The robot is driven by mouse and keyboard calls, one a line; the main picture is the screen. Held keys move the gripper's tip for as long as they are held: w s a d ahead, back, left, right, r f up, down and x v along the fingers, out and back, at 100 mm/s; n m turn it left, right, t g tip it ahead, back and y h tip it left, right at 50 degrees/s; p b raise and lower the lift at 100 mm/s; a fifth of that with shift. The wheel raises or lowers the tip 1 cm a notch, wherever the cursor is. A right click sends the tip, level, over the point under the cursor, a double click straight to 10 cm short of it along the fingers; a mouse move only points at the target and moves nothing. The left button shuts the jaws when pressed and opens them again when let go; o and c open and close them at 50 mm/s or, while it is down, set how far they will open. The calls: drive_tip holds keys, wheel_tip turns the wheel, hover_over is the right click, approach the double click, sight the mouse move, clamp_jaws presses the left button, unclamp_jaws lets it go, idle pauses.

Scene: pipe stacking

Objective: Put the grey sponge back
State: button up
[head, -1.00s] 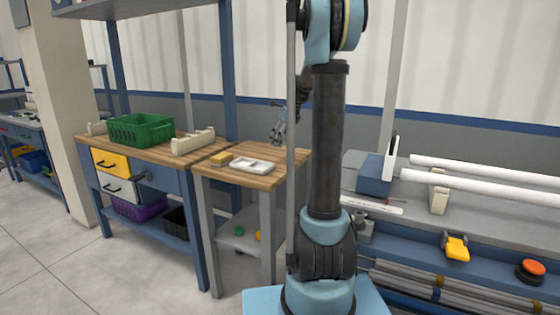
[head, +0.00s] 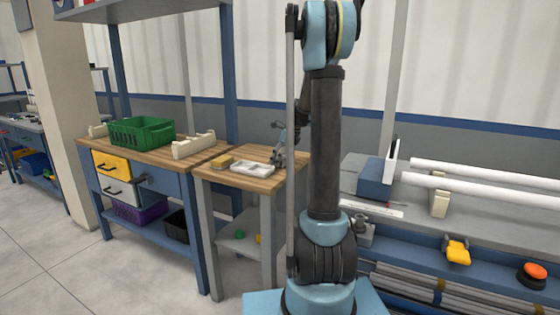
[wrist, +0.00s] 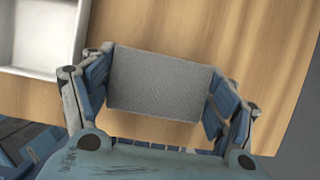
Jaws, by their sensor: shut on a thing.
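The grey sponge (wrist: 160,84) is a flat grey block held between the two fingers of my gripper (wrist: 158,90) in the wrist view. My gripper is shut on its two short sides. The sponge is over the wooden top of the small table (wrist: 235,30); I cannot tell whether it touches the wood. The white tray (wrist: 38,38) lies to its upper left, apart from it. In the head view my gripper (head: 279,158) is low at the right part of the small table, just right of the white tray (head: 252,168). The sponge is too small to make out there.
A green crate (head: 142,131) stands on the workbench to the left. White pipes (head: 480,192) lie on the bench at right. The small table's right edge is close to the gripper.

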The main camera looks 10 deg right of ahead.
drive_tip(key=o, duration=1.1)
drive_tip(key=v, duration=1.1)
drive_tip(key=s+a+n+h, duration=0.1)
drive_tip(key=s+a+n, duration=0.2)
drive_tip(key=s+n, duration=0.55)
drive_tip(key=s+f+n+h, duration=0.1)
drive_tip(key=s+f+n, duration=0.4)
drive_tip(key=s, duration=0.6)
drive_tip(key=s+f+n+h, duration=0.1)
drive_tip(key=s+f+n, duration=0.5)
drive_tip(key=s, duration=0.5)
drive_tip(key=s+f+n, duration=0.6)
drive_tip(key=s, duration=0.5)
drive_tip(key=shift+a+g+h, duration=0.15)
drive_tip(key=shift+g+h, duration=0.15)
drive_tip(key=shift+h, duration=0.1)
